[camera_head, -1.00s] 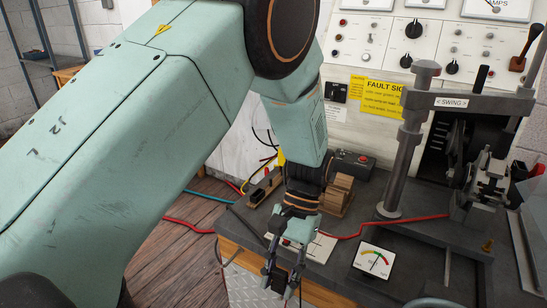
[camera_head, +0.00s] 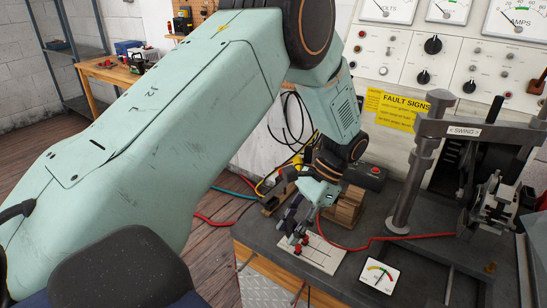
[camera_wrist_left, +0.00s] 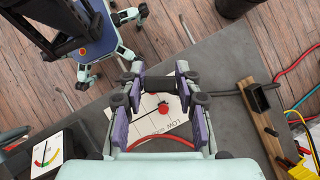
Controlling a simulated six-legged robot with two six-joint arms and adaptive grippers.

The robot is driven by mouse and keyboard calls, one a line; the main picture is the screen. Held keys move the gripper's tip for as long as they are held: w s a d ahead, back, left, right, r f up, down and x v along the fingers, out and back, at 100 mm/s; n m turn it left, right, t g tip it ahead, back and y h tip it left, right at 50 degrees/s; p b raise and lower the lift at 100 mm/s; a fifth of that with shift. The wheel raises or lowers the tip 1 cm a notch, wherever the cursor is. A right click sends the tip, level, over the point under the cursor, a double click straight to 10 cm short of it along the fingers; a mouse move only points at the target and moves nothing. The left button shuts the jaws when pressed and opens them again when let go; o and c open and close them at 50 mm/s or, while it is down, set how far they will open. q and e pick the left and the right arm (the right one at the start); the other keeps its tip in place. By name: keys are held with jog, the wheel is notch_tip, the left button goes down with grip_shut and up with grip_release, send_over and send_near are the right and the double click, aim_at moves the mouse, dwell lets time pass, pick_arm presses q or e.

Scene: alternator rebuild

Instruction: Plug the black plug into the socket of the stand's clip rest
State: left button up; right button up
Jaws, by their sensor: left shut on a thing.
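My left gripper (camera_head: 289,226) hangs above the near part of the dark bench, by a white card. In the left wrist view its two purple-padded fingers (camera_wrist_left: 155,88) are closed on the black plug (camera_wrist_left: 158,84), a short dark cylinder lying across between the fingertips. In the head view the plug is too dark to tell from the fingers. To the right in the wrist view, apart from the gripper, a wooden strip (camera_wrist_left: 262,128) carries a black box-shaped holder (camera_wrist_left: 262,97), possibly the clip rest. Its socket opening is not clear. My right gripper is not in view.
A gauge card (camera_head: 379,276), red cable (camera_head: 360,247), wooden blocks (camera_head: 347,208) and a grey post stand (camera_head: 408,185) are to the right. The bench edge is close on the left.

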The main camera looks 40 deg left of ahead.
pick_arm(q)
jog(key=w+a+r+m+t+y+p, duration=0.1)
jog(key=w+a+r+m+t+y, duration=0.2)
jog(key=a+m, duration=0.35)
jog(key=w+a+r+m+t+y, duration=0.1)
jog(key=w+a+r+m+t, duration=0.1)
jog(key=w+a+m, duration=0.4)
jog(key=f+b, duration=0.3)
jog(key=a+f+b, duration=0.1)
jog(key=f, duration=0.1)
jog(key=shift+s, duration=0.25)
jog(key=shift+d+f+b, duration=0.1)
jog(key=shift+f+b, duration=0.3)
jog(key=shift+b, duration=0.3)
jog(key=shift+r, duration=0.1)
pick_arm(e)
notch_tip(320, 180, down, 4)
jog(key=shift+d+r, duration=0.15)
jog(key=shift+r, duration=0.1)
pick_arm(q)
jog(key=shift+f+p, duration=0.25)
jog(key=shift+p, duration=0.15)
pick_arm(e)
jog(key=shift+r, duration=0.35)
pick_arm(q)
jog(key=shift+r+p, duration=0.1)
jog(key=shift+p, duration=0.4)
pick_arm(e)
jog(key=shift+r, duration=0.45)
